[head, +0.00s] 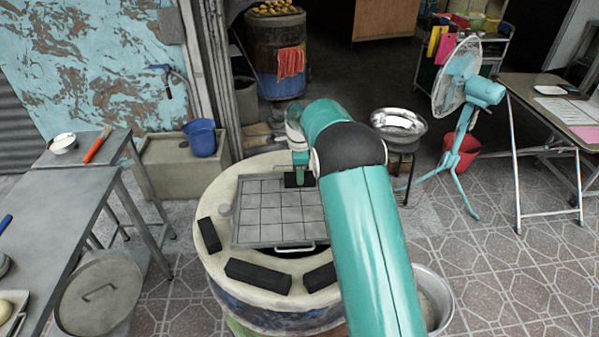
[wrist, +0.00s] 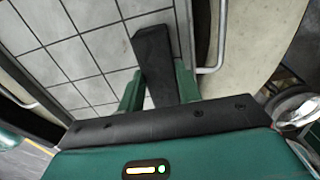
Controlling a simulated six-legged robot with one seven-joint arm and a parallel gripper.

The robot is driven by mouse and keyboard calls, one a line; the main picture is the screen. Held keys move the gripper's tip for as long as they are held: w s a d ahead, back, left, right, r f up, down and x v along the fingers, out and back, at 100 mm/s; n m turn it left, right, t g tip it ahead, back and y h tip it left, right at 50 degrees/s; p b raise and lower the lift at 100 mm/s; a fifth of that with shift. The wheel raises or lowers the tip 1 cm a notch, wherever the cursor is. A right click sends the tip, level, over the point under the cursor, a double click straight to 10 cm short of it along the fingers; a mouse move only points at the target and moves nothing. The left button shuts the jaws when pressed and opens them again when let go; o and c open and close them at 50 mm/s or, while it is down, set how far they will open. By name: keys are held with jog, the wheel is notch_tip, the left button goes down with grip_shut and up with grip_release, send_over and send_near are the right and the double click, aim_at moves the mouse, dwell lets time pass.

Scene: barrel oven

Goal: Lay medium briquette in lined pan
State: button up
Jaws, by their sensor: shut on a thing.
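The lined pan (head: 275,210) is a square tray with pale tiles marked by dark lines, lying on the round barrel top. It also shows in the wrist view (wrist: 85,45). My gripper (head: 300,165) is shut on a black briquette (head: 293,180) over the pan's far right part. In the wrist view, the two green fingers of my gripper (wrist: 158,88) clasp the black briquette (wrist: 153,45), which points out past the fingertips over the tiles. I cannot tell whether it touches them. My arm hides the pan's right side in the head view.
Other black briquettes lie on the barrel's rim: one at left (head: 209,235), a long one in front (head: 258,276) and one at front right (head: 320,277). The pan's wire handle (head: 295,248) faces front.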

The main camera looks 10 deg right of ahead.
jog(key=o, duration=0.8)
jog(key=shift+f, duration=0.1)
